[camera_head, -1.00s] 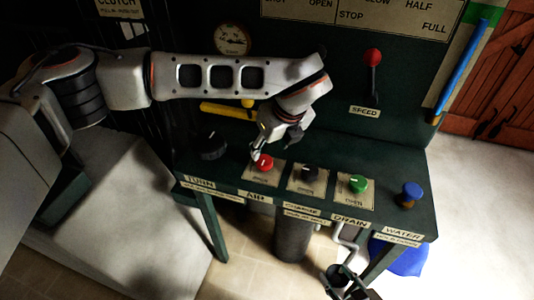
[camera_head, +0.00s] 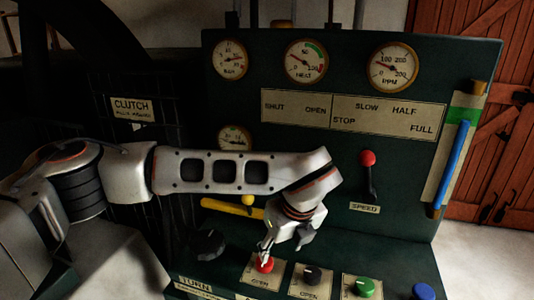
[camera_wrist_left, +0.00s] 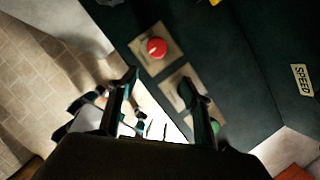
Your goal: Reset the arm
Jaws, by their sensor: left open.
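My left arm reaches across the head view from the left. Its gripper (camera_head: 284,247) hangs over the panel's sloped shelf, close to the red knob (camera_head: 264,264). In the left wrist view the two fingers of the left gripper (camera_wrist_left: 160,92) are apart with nothing between them. There the red knob (camera_wrist_left: 157,48) lies beyond the fingertips, apart from them. A black knob (camera_head: 312,274) and a green knob (camera_head: 364,287) sit to the right of the red one. My right gripper is not in the frames now.
The upright green panel carries dials (camera_head: 305,61), a red-tipped speed lever (camera_head: 368,170) and a yellow handle (camera_head: 230,208). A blue knob (camera_head: 423,291) is at the shelf's right end. A dark knob (camera_head: 207,244) is at left. Wooden doors (camera_head: 490,120) stand at the right.

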